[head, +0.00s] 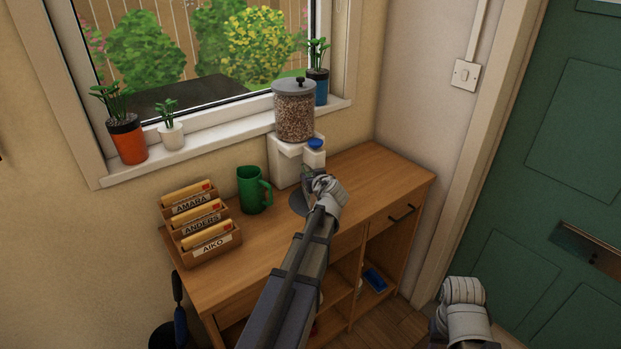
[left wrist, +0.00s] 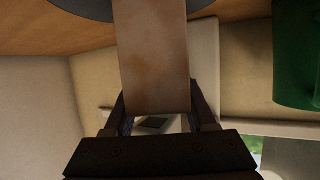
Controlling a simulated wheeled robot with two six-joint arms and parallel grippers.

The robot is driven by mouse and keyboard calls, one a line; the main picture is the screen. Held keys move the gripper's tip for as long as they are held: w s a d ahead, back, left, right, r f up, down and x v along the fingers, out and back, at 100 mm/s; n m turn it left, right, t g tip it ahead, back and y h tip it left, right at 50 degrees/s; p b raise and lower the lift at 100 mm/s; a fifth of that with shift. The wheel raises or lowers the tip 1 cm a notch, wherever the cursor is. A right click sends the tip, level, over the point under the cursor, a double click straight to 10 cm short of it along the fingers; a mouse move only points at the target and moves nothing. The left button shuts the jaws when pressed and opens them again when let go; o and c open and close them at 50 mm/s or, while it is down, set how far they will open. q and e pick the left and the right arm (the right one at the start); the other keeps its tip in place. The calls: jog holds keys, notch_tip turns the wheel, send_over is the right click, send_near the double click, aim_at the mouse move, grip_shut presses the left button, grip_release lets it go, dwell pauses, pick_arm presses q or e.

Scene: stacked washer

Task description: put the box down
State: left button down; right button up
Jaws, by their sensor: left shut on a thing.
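The box (left wrist: 153,60) is a plain brown block in the left wrist view, between the two fingers. My left gripper (left wrist: 158,112) is shut on it. In the head view my left gripper (head: 309,180) is over the wooden cabinet top (head: 250,262), in front of the dispenser. There my wrist hides most or all of the box. A dark grey round mat (head: 298,204) lies on the cabinet top under the gripper. I cannot tell whether the box touches the mat. My right wrist shows low at the right, but its fingers do not.
A green mug (head: 252,190) stands left of the mat. A letter rack (head: 208,241) with name labels is farther left. The white dispenser (head: 293,160) with its clear hopper stands behind. The cabinet top is clear at the right (head: 385,176). A green door (head: 565,150) is at the right.

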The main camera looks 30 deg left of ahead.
pick_arm(q)
jog(key=shift+f, duration=0.25)
jog(key=shift+c, duration=1.1)
grip_release()
jog(key=shift+r, duration=0.1)
jog(key=shift+r, duration=0.25)
jog(key=p+v, duration=0.4)
jog(key=v, duration=0.8)
jog(key=shift+p, duration=0.35)
